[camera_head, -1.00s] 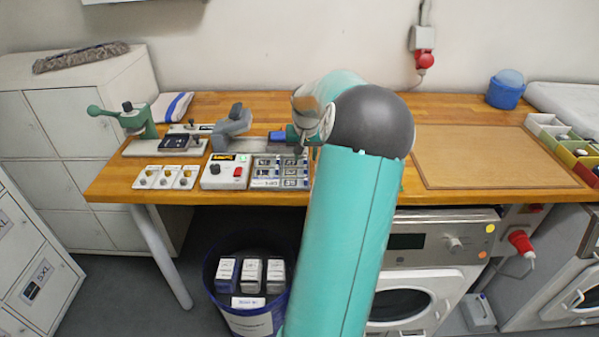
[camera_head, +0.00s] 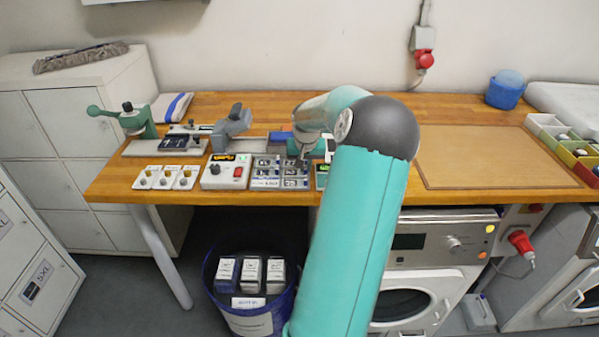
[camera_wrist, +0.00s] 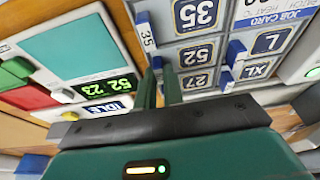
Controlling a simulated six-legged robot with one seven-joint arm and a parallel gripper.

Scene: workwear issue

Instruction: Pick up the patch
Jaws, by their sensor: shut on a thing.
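The patch rack (camera_head: 266,183) is a grey tray with numbered and lettered compartments on the wooden bench. In the wrist view its labels (camera_wrist: 196,14) read 35, 52, 27, L and XL, with small blue tabbed pieces beside them. My gripper (camera_wrist: 161,78) points at the rack, its two green fingers close together. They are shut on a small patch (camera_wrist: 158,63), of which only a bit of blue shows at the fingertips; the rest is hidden. In the head view my gripper (camera_head: 304,156) is low over the rack's right part, and the patch cannot be made out.
A white control box (camera_head: 226,172) stands left of the rack. A green press (camera_head: 140,122) stands farther left. A brown board (camera_head: 480,157) lies clear at the right. A blue bin (camera_head: 250,320) stands below the bench.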

